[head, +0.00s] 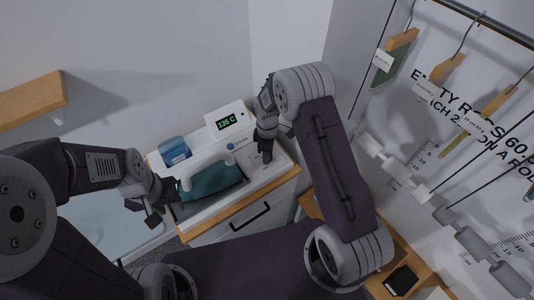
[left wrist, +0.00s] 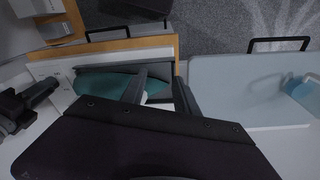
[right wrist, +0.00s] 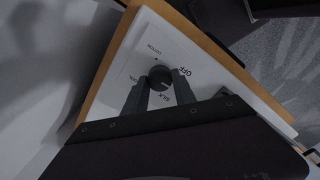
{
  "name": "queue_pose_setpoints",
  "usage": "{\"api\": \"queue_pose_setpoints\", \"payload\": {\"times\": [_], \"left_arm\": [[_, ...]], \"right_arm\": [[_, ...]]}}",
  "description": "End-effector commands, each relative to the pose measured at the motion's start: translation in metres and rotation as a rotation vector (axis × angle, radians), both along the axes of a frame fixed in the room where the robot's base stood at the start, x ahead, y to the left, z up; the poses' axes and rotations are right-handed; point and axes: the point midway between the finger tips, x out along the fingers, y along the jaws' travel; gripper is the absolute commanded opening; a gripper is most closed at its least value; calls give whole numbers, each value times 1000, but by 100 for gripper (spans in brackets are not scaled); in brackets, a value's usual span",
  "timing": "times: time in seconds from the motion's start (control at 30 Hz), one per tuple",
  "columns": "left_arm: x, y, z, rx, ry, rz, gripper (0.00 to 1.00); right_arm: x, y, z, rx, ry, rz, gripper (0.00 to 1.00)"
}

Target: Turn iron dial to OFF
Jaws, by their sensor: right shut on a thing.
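The black dial (right wrist: 160,77) sits on a white panel with the labels OFF, SILK and COTTON around it. My right gripper (right wrist: 160,90) is shut on the dial, one finger on each side. A small pale mark shows on the dial, but I cannot tell exactly where it points. In the head view my right gripper (head: 265,152) reaches down to the station's right part. The iron (head: 212,178), teal with a white handle, lies in the station's tray. My left gripper (left wrist: 158,92) is open at the iron's left end; a pale part shows between its fingers.
A display (head: 227,122) on the white station reads 135 C. A blue container (head: 174,151) stands behind the iron. The station rests on a wooden-topped drawer cabinet (head: 240,222). Hangers with tags (head: 447,68) hang at the right, and a wall shelf (head: 30,98) is at left.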

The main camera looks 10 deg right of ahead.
Motion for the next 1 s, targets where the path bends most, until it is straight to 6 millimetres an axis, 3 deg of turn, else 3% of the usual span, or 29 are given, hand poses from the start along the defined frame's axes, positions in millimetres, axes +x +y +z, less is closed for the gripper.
{"api": "queue_pose_setpoints", "payload": {"times": [0.6,1.0], "left_arm": [[0,0,-4,0,0,0,36],[0,0,-5,0,0,0,36]], "right_arm": [[3,-1,3,-1,-9,543,0],[4,-1,3,-2,-10,727,0]]}}
